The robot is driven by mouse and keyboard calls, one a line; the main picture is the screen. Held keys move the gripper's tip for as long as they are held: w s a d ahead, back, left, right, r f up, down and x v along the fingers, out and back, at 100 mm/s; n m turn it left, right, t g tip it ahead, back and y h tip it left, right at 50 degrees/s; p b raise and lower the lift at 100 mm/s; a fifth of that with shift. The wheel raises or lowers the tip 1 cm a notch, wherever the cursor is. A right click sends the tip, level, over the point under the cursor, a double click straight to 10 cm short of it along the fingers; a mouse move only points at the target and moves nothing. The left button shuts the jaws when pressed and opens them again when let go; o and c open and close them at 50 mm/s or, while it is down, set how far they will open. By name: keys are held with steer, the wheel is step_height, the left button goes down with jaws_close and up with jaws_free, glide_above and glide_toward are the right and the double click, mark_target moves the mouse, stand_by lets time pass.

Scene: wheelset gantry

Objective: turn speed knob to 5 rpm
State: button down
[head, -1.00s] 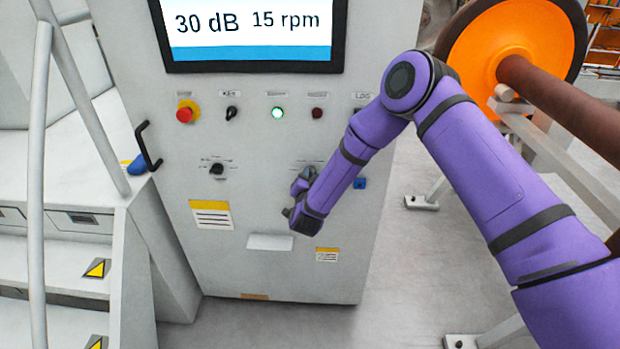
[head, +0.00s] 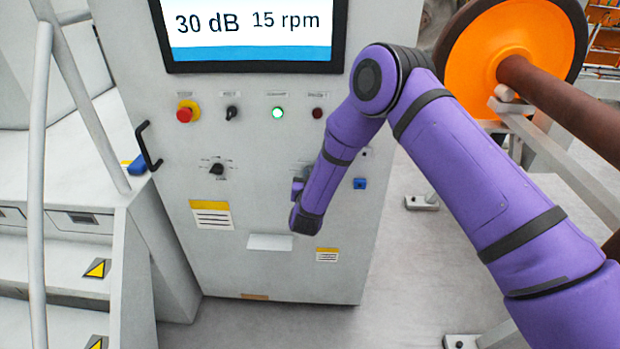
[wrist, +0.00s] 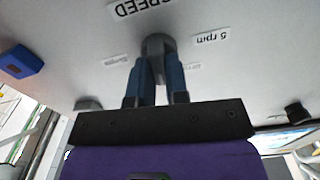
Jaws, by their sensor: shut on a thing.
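The speed knob (wrist: 157,44) is a dark grey knob on the pale cabinet front, under an upside-down SPEED label (wrist: 141,7) in the wrist view. A "5 rpm" label (wrist: 211,37) lies to its right, a blurred label (wrist: 117,60) to its left, and another is partly covered by a finger. My gripper (wrist: 158,64) is shut on the knob, with a blue finger on each side. In the head view my gripper (head: 298,188) is at the panel, and my forearm hides the knob. The screen (head: 255,25) reads 30 dB and 15 rpm.
A second knob (head: 217,169), a red emergency button (head: 186,112) and a lit green button (head: 278,113) are on the cabinet. A blue part (head: 360,184) sits right of my forearm. An orange wheel (head: 505,55) stands at right, steps (head: 60,260) at left.

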steer(key=n, duration=1.8)
steer(key=shift+a+f+n, duration=0.2)
steer(key=shift+f+n, duration=0.05)
steer(key=shift+n, duration=0.45)
steer(key=c, duration=1.1)
jaws_free()
steer(key=shift+s, duration=0.15)
steer(key=s, duration=1)
steer(key=shift+s+a, duration=0.15)
steer(key=shift+s, duration=0.15)
